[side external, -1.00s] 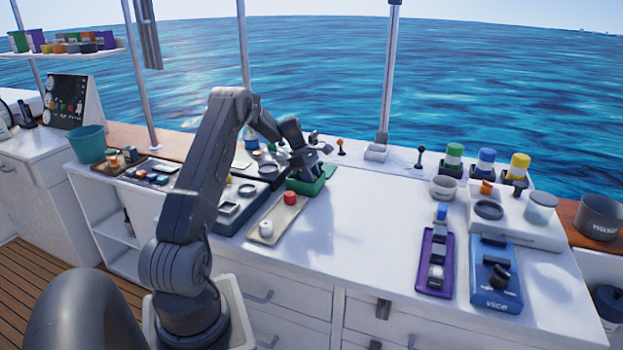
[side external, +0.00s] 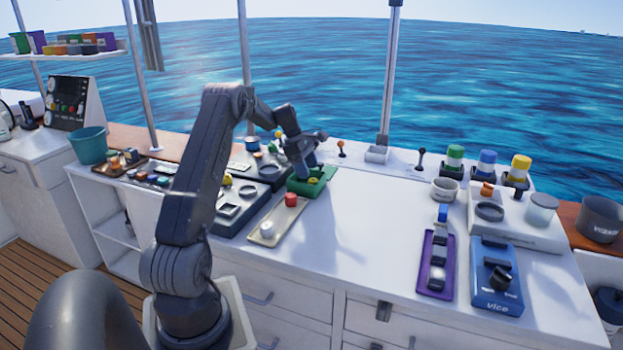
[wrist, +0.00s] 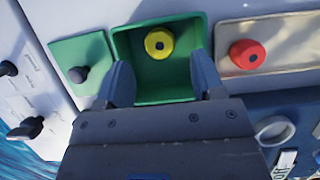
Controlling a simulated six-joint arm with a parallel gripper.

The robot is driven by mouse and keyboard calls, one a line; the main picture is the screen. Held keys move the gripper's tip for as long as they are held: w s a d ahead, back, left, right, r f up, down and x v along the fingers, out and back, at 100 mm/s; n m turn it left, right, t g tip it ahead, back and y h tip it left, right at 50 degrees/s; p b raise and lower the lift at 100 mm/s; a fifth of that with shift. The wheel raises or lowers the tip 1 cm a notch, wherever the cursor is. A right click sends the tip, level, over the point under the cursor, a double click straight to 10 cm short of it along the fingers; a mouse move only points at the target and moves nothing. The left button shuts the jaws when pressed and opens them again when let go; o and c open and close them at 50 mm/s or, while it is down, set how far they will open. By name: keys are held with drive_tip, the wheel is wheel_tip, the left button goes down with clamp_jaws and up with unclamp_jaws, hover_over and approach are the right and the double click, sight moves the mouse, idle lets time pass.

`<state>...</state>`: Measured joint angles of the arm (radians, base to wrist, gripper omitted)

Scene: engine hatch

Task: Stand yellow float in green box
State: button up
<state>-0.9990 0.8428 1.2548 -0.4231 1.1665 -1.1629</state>
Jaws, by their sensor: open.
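The yellow float (wrist: 159,43) is inside the green box (wrist: 201,35), near the wall farthest from my gripper in the wrist view. Its round end with a dark centre faces the camera, and it looks upright. My gripper (wrist: 160,72) is open, with one finger on each side of the box opening and nothing between them; the float is apart from both fingers. In the side external view, the gripper (side external: 311,172) is just above the green box (side external: 326,176), and a small part of the yellow float (side external: 313,181) shows below it. The float's base is hidden.
A beige tray (side external: 268,233) beside the box holds a red float (side external: 291,199) and a white one (side external: 267,228). A green plate with a dark knob (wrist: 78,73) adjoins the box.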

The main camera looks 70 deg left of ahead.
drive_tip(key=v, duration=0.7)
drive_tip(key=w+d+r+m+y, duration=0.1)
drive_tip(key=d+r+m, duration=0.3)
drive_tip(key=d, duration=0.5)
drive_tip(key=d+r+m, duration=0.4)
drive_tip(key=d, duration=0.4)
drive_tip(key=w+d+r+m+y, duration=0.1)
drive_tip(key=d+r+m, duration=0.3)
drive_tip(key=d, duration=0.5)
drive_tip(key=s+d+r+m+y, duration=0.1)
drive_tip(key=s+d+m, duration=0.25)
drive_tip(key=d, duration=0.25)
drive_tip(key=s+d+r+m, duration=0.1)
drive_tip(key=s+d+m, duration=0.25)
drive_tip(key=d, duration=0.35)
drive_tip(key=s+d+f+m+t, duration=0.2)
drive_tip(key=s+d+f+m, duration=0.2)
drive_tip(key=s+d+m, duration=0.3)
drive_tip(key=s+m, duration=0.1)
drive_tip(key=s, duration=0.3)
drive_tip(key=shift+s+d+f, duration=0.25)
drive_tip(key=shift+d+f, duration=0.1)
